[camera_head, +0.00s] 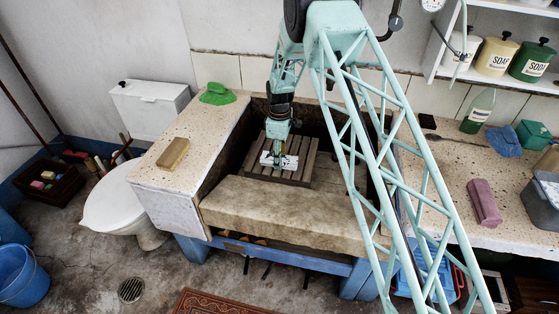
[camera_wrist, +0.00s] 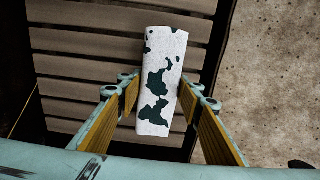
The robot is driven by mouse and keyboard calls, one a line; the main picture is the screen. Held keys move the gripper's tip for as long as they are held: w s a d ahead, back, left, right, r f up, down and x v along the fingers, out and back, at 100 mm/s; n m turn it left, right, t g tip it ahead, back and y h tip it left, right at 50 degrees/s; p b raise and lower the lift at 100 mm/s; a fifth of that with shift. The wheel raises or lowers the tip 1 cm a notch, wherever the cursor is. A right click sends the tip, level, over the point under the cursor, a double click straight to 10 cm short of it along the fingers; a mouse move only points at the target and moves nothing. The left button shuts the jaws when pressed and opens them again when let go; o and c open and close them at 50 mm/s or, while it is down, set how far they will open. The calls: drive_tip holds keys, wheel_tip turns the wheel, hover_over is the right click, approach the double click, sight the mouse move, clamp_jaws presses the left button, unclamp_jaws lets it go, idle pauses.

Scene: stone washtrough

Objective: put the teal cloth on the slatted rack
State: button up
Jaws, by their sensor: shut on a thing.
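My gripper (camera_head: 279,151) is over the slatted rack (camera_head: 304,173), which sits in the stone trough. It is shut on a white block with dark green patches (camera_wrist: 161,80); the block also shows in the head view (camera_head: 289,162). In the wrist view my gripper's yellow-padded fingers (camera_wrist: 160,103) stand on both sides of the block, with the rack's slats (camera_wrist: 85,75) below. I cannot tell whether the block touches the slats. A crumpled blue cloth-like thing (camera_head: 505,141) lies on the right counter. A bright green thing (camera_head: 217,95) lies on the left counter.
A tan block (camera_head: 173,154) lies on the left counter. The trough's thick front edge (camera_head: 285,212) and side walls surround the rack.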

drive_tip(key=shift+f, duration=0.15)
drive_tip(key=o, duration=0.9)
drive_tip(key=shift+r, duration=0.2)
wheel_tip(320, 180, up, 12)
drive_tip(key=p, duration=0.2)
drive_tip(key=shift+p, duration=0.35)
drive_tip(key=shift+r, duration=0.1)
idle(0.7)
